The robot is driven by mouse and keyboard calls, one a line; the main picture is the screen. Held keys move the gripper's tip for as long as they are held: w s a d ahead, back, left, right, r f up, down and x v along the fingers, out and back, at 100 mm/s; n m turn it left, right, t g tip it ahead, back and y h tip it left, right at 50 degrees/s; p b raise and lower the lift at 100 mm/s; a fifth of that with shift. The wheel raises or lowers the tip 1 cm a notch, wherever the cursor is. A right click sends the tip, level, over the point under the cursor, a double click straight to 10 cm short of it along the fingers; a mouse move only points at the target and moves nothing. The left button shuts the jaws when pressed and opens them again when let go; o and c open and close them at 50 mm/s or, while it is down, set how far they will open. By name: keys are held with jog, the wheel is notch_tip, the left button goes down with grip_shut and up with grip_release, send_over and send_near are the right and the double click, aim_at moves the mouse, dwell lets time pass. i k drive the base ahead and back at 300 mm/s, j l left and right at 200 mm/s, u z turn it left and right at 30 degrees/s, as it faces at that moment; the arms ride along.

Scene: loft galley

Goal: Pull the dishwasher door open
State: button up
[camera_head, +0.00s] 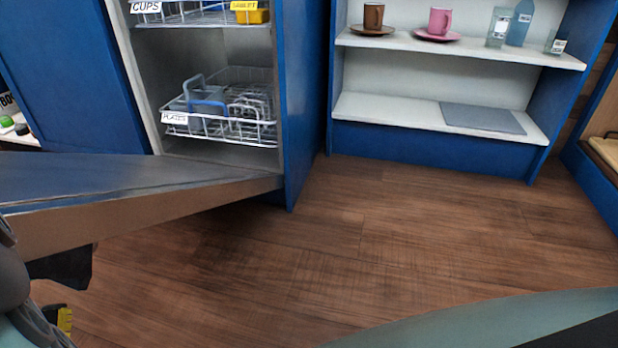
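The dishwasher door (130,178) is swung down from the cabinet and lies close to level, reaching past the left edge of the view. The opening behind it is uncovered. Inside are an upper rack (215,18) labelled CUPS and a lower rack (222,128) labelled PLATES. My gripper (68,266) is at the lower left, partly cut off by the frame. One dark finger part shows just below the door's near edge; I cannot tell whether it touches the door. Its opening is hidden. The door handle is not visible.
A blue shelf unit (440,141) at the back holds a brown cup (373,16), a pink cup (440,20), bottles and a grey flat board (482,118). The wooden floor (380,235) right of the door is clear. A pale curved edge (480,322) crosses the lower right.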

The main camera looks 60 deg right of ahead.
aim_at(58, 207)
jog(key=k+l, duration=0.1)
jog(key=l, duration=0.25)
jog(key=k+l, duration=0.1)
jog(key=l, duration=0.25)
jog(key=k+l, duration=0.1)
jog(key=l, duration=0.2)
jog(key=k+l, duration=0.1)
jog(key=l, duration=0.25)
